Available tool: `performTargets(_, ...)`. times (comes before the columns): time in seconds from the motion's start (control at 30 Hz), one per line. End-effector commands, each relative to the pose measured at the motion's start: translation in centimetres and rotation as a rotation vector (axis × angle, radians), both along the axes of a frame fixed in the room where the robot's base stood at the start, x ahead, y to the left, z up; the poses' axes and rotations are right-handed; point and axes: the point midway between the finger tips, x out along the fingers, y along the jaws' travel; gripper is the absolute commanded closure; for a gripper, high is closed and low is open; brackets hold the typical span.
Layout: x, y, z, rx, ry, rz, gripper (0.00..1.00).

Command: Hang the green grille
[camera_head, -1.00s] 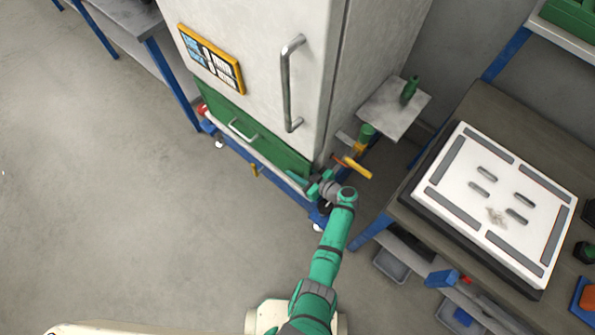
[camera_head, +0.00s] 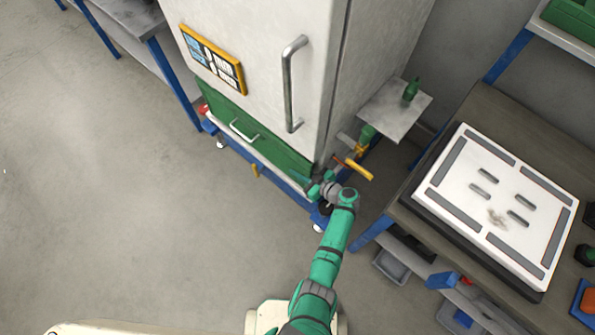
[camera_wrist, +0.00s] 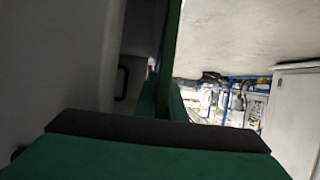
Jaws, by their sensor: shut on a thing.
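The green grille (camera_head: 262,143) is a flat green panel with a pale handle, low across the front of the tall white cabinet (camera_head: 255,40). My gripper (camera_head: 312,181) is at its right end, by the cabinet's lower front corner. In the wrist view my gripper (camera_wrist: 165,98) is shut on the grille's edge, which shows as a narrow green strip (camera_wrist: 173,45). My arm hides part of this corner. I cannot tell whether the grille is seated against the cabinet or slightly apart.
A blue wheeled frame (camera_head: 270,178) carries the cabinet. A yellow-orange handle (camera_head: 357,170) and a small grey shelf with a green bottle (camera_head: 411,90) are at its right side. A workbench with a white panel (camera_head: 500,205) stands at right. The floor at left is clear.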

Motion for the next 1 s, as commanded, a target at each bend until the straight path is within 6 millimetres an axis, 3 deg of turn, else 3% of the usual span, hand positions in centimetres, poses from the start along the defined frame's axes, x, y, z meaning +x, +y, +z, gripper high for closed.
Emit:
performTargets(0.57,0.04,-0.06,0.0,-0.001,0.0,-0.002,1.0)
performTargets(0.6,0.04,-0.06,0.0,-0.001,0.0,-0.002,0.81)
performTargets(0.67,0.04,-0.06,0.0,0.0,-0.001,-0.002,0.69)
performTargets(1.0,-0.12,-0.25,0.11,0.0,-0.001,-0.002,0.69)
